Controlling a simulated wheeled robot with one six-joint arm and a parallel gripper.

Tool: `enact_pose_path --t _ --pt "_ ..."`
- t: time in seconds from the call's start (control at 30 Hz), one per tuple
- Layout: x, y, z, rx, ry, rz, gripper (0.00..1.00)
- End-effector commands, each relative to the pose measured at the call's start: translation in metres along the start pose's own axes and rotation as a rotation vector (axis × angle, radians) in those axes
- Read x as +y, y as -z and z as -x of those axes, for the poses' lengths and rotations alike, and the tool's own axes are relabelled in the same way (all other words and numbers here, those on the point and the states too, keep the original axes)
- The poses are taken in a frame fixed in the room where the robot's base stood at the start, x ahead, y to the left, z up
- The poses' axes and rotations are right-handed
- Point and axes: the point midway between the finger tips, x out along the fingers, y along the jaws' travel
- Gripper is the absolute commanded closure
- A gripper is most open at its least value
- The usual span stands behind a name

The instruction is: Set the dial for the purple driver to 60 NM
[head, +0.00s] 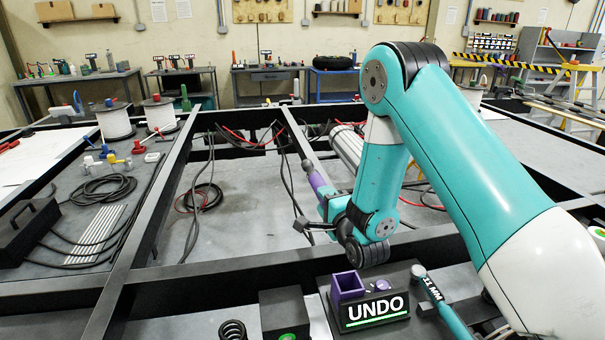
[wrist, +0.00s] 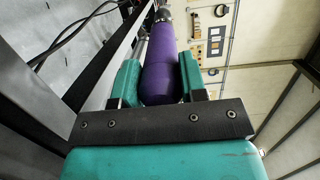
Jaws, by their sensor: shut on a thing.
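The purple driver (head: 322,188) is held upright and tilted in my gripper (head: 338,207), above the chassis opening. The wrist view shows its purple handle (wrist: 161,65) between the two teal fingers (wrist: 160,82), which are shut on it. In the head view, a dark stand (head: 408,275) at the front bears an open purple square holder (head: 347,287) and a small purple dial (head: 381,286) to its right. The dial's setting is too small to read.
A teal tool (head: 440,303) marked "11 MM" lies right of the stand. A dark box (head: 284,314) and a black spring (head: 233,331) stand to its left. Black chassis beams (head: 243,263) run behind, with loose cables (head: 204,196) in the opening.

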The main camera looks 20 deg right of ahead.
Motion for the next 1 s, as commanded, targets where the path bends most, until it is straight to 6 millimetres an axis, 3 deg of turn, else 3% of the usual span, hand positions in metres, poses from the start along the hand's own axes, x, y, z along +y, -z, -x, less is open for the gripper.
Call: enact_pose_path --t 0.2,0.4,0.57,0.77,1.0 --pt "-0.012 0.005 -0.004 0.013 -0.144 -0.025 1.0" --pt "-0.004 0.002 -0.003 0.011 -0.246 -0.038 1.0" --pt "-0.016 0.005 0.0 0.02 -0.368 -0.062 1.0" --pt "-0.028 0.01 0.013 0.031 -0.623 -0.108 1.0" --pt "-0.055 0.013 0.049 0.038 -1.046 -0.188 1.0"
